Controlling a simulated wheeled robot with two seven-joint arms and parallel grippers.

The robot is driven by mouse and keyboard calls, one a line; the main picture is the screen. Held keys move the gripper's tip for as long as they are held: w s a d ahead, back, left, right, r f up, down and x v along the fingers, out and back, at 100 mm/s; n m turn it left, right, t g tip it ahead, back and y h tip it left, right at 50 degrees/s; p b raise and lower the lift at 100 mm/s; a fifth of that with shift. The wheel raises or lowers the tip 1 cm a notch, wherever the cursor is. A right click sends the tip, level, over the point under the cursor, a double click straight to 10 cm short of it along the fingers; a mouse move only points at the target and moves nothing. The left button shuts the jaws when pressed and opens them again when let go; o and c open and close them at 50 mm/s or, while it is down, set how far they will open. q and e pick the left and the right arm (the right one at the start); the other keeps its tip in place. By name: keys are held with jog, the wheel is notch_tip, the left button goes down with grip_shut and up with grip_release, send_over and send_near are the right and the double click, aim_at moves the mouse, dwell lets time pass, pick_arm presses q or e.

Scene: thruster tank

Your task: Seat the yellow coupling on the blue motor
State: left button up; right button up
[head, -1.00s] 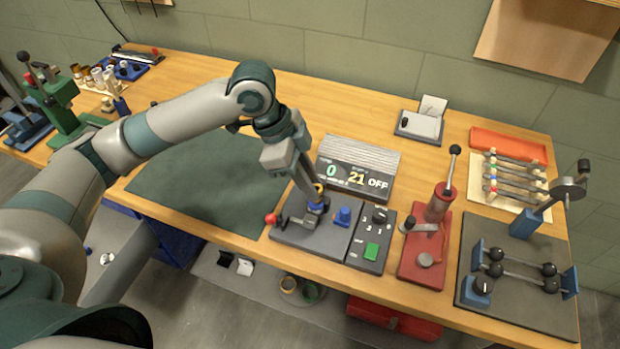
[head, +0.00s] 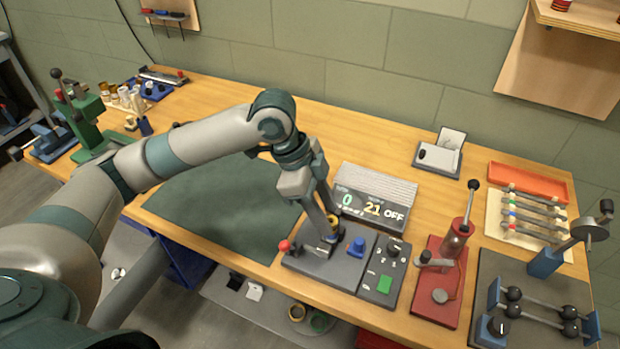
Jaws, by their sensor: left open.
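My left gripper (head: 331,232) points down over the grey test base (head: 318,262) and is open. The yellow coupling (head: 333,220) shows as a small ring between or just behind its fingers. I cannot tell whether the fingers touch it. What lies right under the coupling is mostly hidden by the fingers, so its seating on the blue motor cannot be made out. A separate blue block (head: 356,246) stands just right of the gripper on the same base. My right gripper is not in view.
A display (head: 370,204) reading 0, 21 and OFF stands behind the base. A red-knobbed lever (head: 285,246) is at its left and a green-button control box (head: 381,277) at its right. A red press (head: 440,278) stands further right. The dark green mat (head: 220,205) is clear.

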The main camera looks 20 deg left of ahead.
pick_arm(q)
jog(key=b+v, duration=0.2)
jog(key=v, duration=1.5)
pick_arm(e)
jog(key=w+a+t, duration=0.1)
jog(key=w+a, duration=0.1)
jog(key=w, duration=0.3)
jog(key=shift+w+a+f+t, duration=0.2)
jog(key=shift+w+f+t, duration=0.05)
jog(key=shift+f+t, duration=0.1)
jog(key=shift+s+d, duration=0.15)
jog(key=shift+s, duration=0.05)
